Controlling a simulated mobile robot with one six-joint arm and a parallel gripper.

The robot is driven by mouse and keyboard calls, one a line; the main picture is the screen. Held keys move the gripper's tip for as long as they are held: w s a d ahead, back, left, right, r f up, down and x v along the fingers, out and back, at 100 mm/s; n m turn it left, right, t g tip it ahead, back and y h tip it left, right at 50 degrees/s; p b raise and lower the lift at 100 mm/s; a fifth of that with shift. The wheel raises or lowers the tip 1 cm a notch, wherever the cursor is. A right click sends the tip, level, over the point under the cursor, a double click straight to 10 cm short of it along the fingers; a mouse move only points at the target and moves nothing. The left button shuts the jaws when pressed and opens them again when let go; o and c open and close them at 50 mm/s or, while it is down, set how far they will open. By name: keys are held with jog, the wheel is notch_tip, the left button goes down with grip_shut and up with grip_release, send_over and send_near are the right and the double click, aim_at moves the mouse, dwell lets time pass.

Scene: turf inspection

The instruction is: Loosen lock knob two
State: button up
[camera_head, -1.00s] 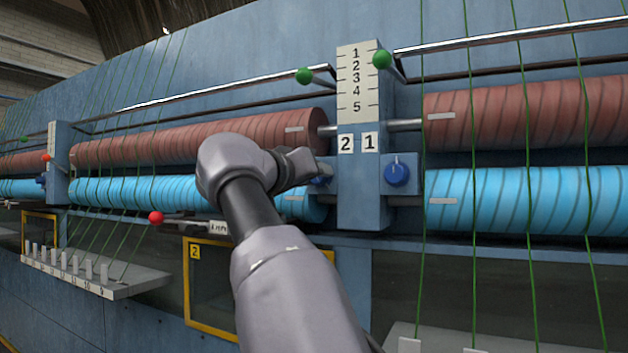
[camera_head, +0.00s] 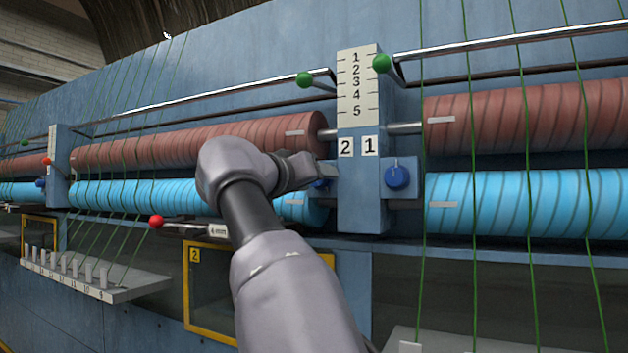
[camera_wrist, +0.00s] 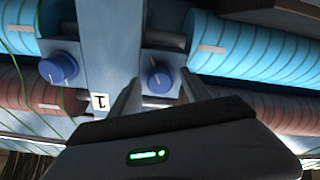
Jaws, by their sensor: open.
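Lock knob two is the small blue knob (camera_head: 321,183) on the left side of the post (camera_head: 358,195), by the "2" label (camera_head: 346,146); in the head view my gripper (camera_head: 326,170) mostly hides it. In the wrist view, which looks upside down, this knob (camera_wrist: 160,79) sits between my two open fingers (camera_wrist: 160,84), with a pale pointer line on its face. I cannot tell whether the fingers touch it. The other blue knob (camera_head: 397,173), by the "1" label (camera_head: 370,146), is uncovered right of the post; it also shows at left in the wrist view (camera_wrist: 58,68).
Red-brown rollers (camera_head: 520,115) and light blue rollers (camera_head: 520,203) run either side of the post. Green-knobbed levers (camera_head: 304,80) are above. A red-knobbed lever (camera_head: 156,222) is lower left. Green cords hang in front of the rollers. A yellow-framed window (camera_head: 187,285) is below.

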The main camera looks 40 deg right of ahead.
jog(key=v, duration=1.7)
jog(key=shift+a, duration=0.2)
